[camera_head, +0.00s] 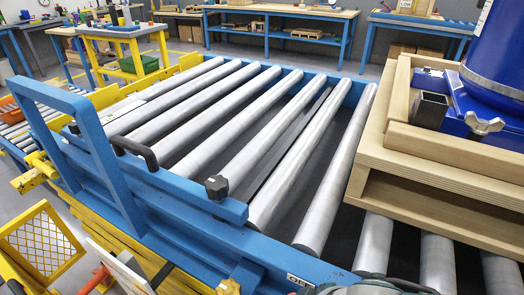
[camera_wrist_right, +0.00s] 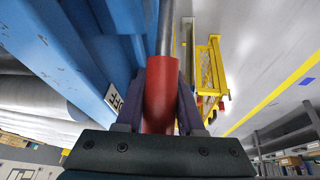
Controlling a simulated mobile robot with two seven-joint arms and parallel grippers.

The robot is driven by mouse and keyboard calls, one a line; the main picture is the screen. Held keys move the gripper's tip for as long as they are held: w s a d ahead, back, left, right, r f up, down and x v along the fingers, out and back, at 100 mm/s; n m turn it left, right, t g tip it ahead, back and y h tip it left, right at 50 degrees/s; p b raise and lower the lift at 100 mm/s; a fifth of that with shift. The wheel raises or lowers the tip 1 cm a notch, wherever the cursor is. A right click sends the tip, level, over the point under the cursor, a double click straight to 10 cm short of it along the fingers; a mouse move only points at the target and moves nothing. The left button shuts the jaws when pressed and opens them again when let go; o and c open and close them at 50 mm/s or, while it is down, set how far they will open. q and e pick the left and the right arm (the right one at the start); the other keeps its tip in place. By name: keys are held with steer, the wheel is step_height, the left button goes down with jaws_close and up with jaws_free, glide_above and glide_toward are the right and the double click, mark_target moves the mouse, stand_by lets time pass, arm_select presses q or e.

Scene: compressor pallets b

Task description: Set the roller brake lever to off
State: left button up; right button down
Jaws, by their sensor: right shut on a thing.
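The roller brake lever (camera_wrist_right: 160,85) shows in the right wrist view as a thick red grip on a grey rod, which runs up beside the blue conveyor frame. My right gripper (camera_wrist_right: 157,108) is shut on the red grip, with one dark finger on each side of it. In the head view, the lever and the right gripper's fingers are not visible. My left gripper is in neither view.
The roller conveyor (camera_head: 217,213) has a blue frame and grey rollers. A wooden pallet (camera_head: 440,188) carrying a blue compressor (camera_head: 497,60) rests at its right end. A blue upright frame (camera_head: 87,130) and yellow mesh guard (camera_head: 42,243) stand at the left. Benches line the back.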

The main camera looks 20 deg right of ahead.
steer(key=shift+w+f+g, duration=0.1)
steer(key=shift+f+g, duration=0.2)
stand_by(0.4)
steer(key=c, duration=0.5)
jaws_free()
steer(key=shift+a, duration=0.1)
steer(key=p+v, duration=0.5)
steer(key=v, duration=0.4)
steer(key=shift+a+p, duration=0.15)
steer(key=shift+p, duration=0.15)
steer(key=shift+r, duration=0.4)
